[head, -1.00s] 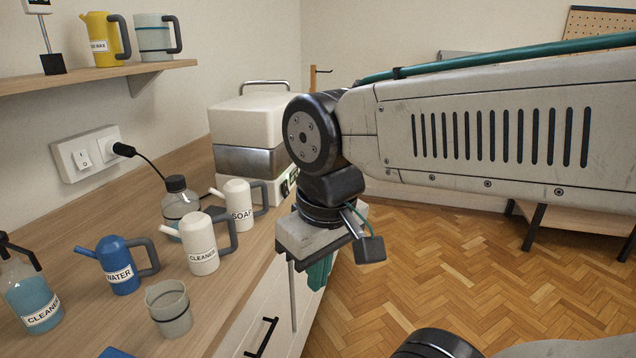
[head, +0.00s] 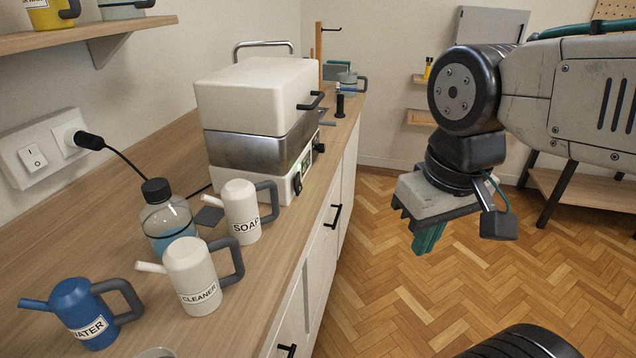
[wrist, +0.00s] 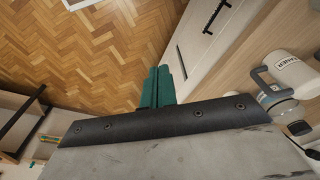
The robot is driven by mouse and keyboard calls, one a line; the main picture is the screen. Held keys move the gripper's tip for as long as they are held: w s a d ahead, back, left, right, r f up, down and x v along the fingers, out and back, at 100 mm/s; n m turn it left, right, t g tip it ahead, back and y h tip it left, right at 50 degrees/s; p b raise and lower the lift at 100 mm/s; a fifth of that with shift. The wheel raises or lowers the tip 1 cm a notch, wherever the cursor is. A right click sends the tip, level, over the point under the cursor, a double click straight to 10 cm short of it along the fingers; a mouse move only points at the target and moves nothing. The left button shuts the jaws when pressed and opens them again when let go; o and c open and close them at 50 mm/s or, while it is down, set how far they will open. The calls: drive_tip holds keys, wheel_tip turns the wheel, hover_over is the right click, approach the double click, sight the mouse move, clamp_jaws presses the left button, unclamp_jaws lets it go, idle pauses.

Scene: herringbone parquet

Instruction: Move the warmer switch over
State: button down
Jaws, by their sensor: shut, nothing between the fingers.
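The warmer (head: 258,148) is a white box with a steel middle band and a white base, standing on the counter in the head view. Its front panel faces the aisle. A small dark switch (head: 297,184) shows at the near end of that panel; which way it is set is too small to tell. My gripper (head: 428,240) is to the right of the warmer, over the floor, pointing down and apart from everything. Its teal fingers are together and empty, and they also show in the wrist view (wrist: 157,88). The warmer is not in the wrist view.
On the counter, near the warmer, stand a soap can (head: 240,208), a clear bottle (head: 165,215), a cleaner can (head: 190,275) and a blue water can (head: 82,312). A wall outlet (head: 45,147) has a black plug. The parquet aisle (head: 385,290) is clear.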

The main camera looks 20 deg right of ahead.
sight(300, 187)
drive_tip(key=w+a+f+m+y, duration=0.1)
drive_tip(key=w+a+f+y, duration=0.1)
drive_tip(key=w+y, duration=0.45)
drive_tip(key=w+a+f+m+y, duration=0.15)
drive_tip(key=w+y, duration=0.25)
drive_tip(key=w, duration=0.6)
drive_tip(key=w+d+f+m+t+y, duration=0.1)
drive_tip(key=w+d+f+m+t, duration=0.1)
drive_tip(key=w+d, duration=0.4)
drive_tip(key=w+d+f+m+t, duration=0.2)
drive_tip(key=w+d+f+t, duration=0.3)
drive_tip(key=w+d+f, duration=0.1)
drive_tip(key=shift+w+f+m+t+y, duration=0.3)
drive_tip(key=shift+w+m+y, duration=0.05)
drive_tip(key=shift+w, duration=0.5)
drive_tip(key=x, duration=1.4)
drive_tip(key=shift+a, duration=0.1)
